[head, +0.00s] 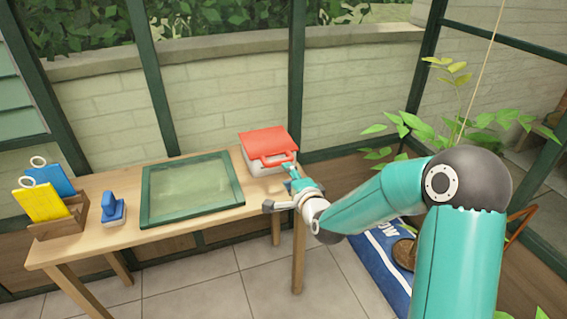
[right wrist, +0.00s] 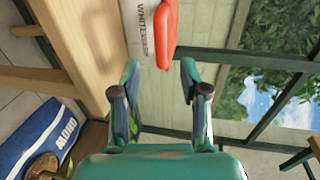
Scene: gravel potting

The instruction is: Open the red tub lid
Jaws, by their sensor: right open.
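The red tub lid (head: 268,141) lies on top of the white tub (head: 262,168) at the right end of the wooden table. A red handle-like loop shows at its front edge. In the right wrist view the lid's red edge (right wrist: 167,35) and the white tub wall with dark lettering (right wrist: 139,30) are just beyond the fingertips. My right gripper (head: 279,187) is open and empty, at the front right of the tub. In the right wrist view its fingers (right wrist: 159,75) are spread, with the red edge ahead between them. My left gripper is out of view.
A green-framed pane (head: 192,190) lies left of the tub. A blue-handled tool (head: 112,208) and a wooden holder (head: 58,222) with yellow and blue items stand farther left. A blue bag (head: 378,262) lies on the floor below my right arm. A leafy plant (head: 440,125) stands at right.

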